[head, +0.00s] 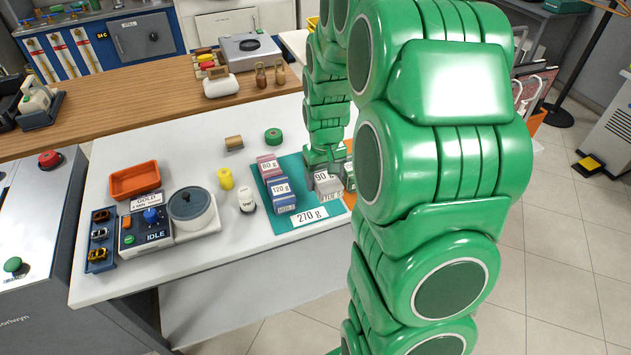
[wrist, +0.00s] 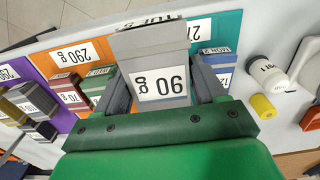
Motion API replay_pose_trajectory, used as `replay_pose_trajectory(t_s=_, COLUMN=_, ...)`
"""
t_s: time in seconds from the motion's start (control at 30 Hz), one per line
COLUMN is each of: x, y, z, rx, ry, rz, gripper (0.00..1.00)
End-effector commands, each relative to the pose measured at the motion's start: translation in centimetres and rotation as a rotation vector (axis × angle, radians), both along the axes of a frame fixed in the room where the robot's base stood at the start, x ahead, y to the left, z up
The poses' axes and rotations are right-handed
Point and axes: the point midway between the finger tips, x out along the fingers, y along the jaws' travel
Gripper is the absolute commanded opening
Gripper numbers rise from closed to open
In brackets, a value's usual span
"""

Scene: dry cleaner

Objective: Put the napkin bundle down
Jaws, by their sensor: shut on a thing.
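My gripper (head: 321,160) is shut on a grey bundle labelled 90 g (head: 326,182). In the wrist view the bundle (wrist: 155,52) sits between the two fingers (wrist: 160,75). It is at the right part of the teal mat (head: 287,227) marked 270 g, close to the orange mat. I cannot tell whether its underside touches the mat. A red bundle labelled 80 g (head: 269,166) and a blue bundle labelled 120 g (head: 281,190) stand on the teal mat, left of the held one.
The orange mat (wrist: 42,64) marked 290 g carries red and green bundles; a purple mat (wrist: 65,123) lies beyond it. A yellow cylinder (head: 226,179), white bottle (head: 247,201), green roll (head: 273,136) and pot (head: 192,209) stand left of or behind the teal mat.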

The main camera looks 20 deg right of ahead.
Motion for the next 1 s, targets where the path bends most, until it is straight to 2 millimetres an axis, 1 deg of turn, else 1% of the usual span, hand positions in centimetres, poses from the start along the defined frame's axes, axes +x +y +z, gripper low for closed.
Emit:
replay_pose_trajectory(t_s=0.03, x=0.7, y=-0.1, z=-0.3, rx=0.000, ry=0.001, rz=0.000, gripper=0.38)
replay_pose_trajectory(t_s=0.37, x=4.4, y=-0.9, z=-2.0, rx=0.000, ry=0.001, rz=0.000, gripper=0.38)
replay_pose_trajectory(t_s=0.8, x=7.7, y=-1.5, z=-6.4, rx=0.000, ry=0.002, rz=0.001, gripper=0.38)
replay_pose_trajectory(t_s=1.0, x=8.5, y=-1.7, z=-7.1, rx=0.000, ry=-0.002, rz=0.001, gripper=0.38)
